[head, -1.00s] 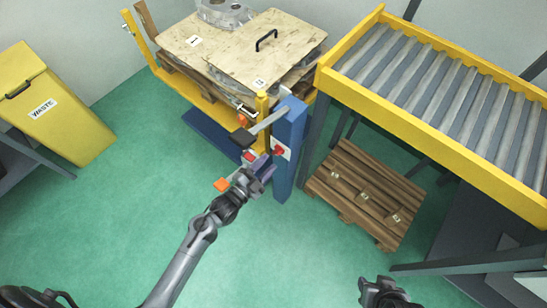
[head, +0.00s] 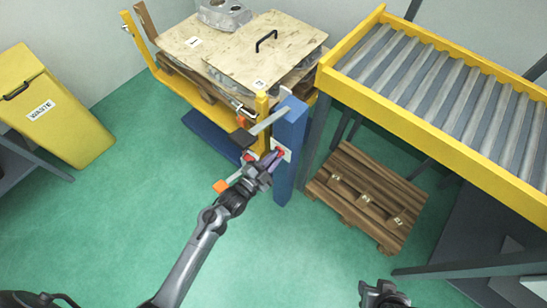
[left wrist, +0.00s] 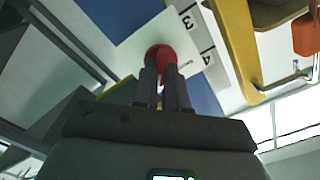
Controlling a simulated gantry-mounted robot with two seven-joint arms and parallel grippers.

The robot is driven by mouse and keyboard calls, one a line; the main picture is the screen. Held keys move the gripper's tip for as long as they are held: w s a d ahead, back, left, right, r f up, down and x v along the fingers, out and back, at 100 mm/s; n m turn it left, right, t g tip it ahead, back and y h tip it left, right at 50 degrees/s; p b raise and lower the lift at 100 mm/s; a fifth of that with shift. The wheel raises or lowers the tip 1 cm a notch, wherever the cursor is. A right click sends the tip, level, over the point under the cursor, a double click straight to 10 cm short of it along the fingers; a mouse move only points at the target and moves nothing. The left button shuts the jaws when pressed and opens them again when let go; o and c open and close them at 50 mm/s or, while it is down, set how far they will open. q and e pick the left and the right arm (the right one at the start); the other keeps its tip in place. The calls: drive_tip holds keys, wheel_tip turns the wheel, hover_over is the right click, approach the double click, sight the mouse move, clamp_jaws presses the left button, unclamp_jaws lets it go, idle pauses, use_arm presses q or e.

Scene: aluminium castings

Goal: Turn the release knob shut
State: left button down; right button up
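The red release knob (head: 280,152) sits on a white plate on the blue post (head: 291,135). In the left wrist view the knob (left wrist: 160,53) is straight ahead of the fingers, in front of a white plate (left wrist: 130,60). My left gripper (head: 271,160) is right at the knob. Its two fingers (left wrist: 160,80) stand close together with a narrow gap, and red shows between and beyond their tips. They overlap the knob's lower part; whether they press on it cannot be told. My right gripper (head: 384,293) is at the bottom edge, away from the post, its fingers unclear.
A yellow-framed roller conveyor (head: 440,95) stands right of the post, with a wooden pallet (head: 365,195) on the floor below. Left of the post, a yellow frame carries castings under a wooden board (head: 265,55). A yellow waste bin (head: 60,115) stands left. Green floor is open between.

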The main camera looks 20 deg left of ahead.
use_arm(q)
drive_tip(key=shift+w+a+n+p, duration=0.1)
drive_tip(key=shift+a+n+p, duration=0.1)
drive_tip(key=shift+n+p, duration=3.55)
drive_tip(key=shift+w+a+n+p, duration=0.15)
drive_tip(key=shift+n+p, duration=1.95)
drive_tip(key=shift+n, duration=3.15)
drive_tip(key=shift+s, duration=0.1)
drive_tip(key=c, duration=1.2)
unclamp_jaws()
drive_tip(key=shift+o, duration=0.2)
drive_tip(key=shift+s, duration=0.1)
